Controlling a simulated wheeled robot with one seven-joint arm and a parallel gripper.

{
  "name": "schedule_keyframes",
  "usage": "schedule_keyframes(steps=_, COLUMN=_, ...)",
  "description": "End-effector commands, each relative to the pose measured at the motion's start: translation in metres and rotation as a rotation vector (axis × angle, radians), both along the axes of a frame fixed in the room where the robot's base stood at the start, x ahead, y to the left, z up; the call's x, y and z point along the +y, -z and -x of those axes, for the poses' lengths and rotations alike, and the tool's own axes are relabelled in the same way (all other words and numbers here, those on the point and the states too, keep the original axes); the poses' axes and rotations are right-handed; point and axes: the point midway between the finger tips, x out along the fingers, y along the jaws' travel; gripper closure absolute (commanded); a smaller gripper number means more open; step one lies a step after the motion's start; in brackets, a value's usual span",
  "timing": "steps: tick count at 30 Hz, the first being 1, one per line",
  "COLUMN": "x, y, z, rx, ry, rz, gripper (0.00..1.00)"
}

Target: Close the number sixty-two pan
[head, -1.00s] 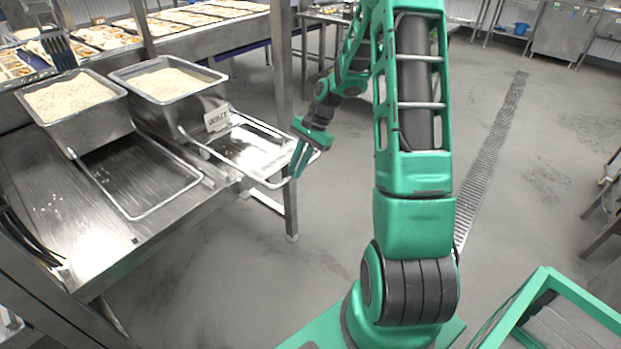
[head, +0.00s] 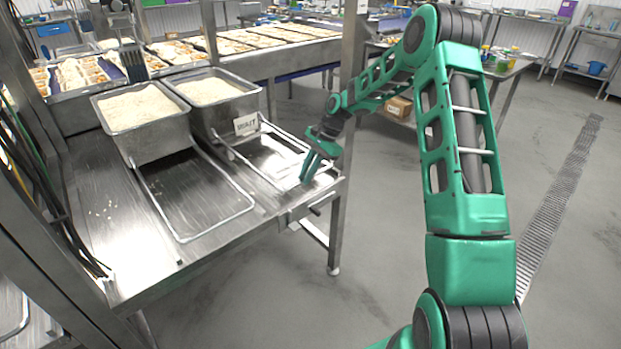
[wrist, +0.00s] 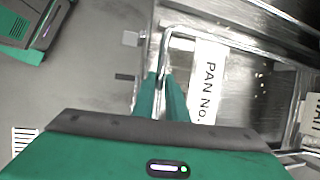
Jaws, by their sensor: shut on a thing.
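Two steel pans of rice stand side by side, a left pan (head: 150,140) and a right pan (head: 222,117). A white card (head: 246,124) reading "WAIT" is at the right pan's front. A wire-rimmed flat panel (head: 262,162) extends forward from the right pan. My gripper (head: 306,177) is shut on the wire rim at that panel's front end. In the wrist view, my fingers (wrist: 165,88) close around the rim (wrist: 167,50). A white label (wrist: 207,82) beside them reads "PAN NO."; its number is not visible.
A second wire-rimmed panel (head: 195,195) extends in front of the left pan. The steel table (head: 110,225) carries both. Trays of food (head: 190,50) line the back. Grey floor (head: 380,230) is clear to the right of the table.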

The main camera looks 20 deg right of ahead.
Motion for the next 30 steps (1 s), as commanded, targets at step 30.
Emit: schedule_keyframes(steps=30, x=0.012, y=-0.009, z=-0.006, rx=-0.005, ry=-0.013, rz=0.005, gripper=0.69)
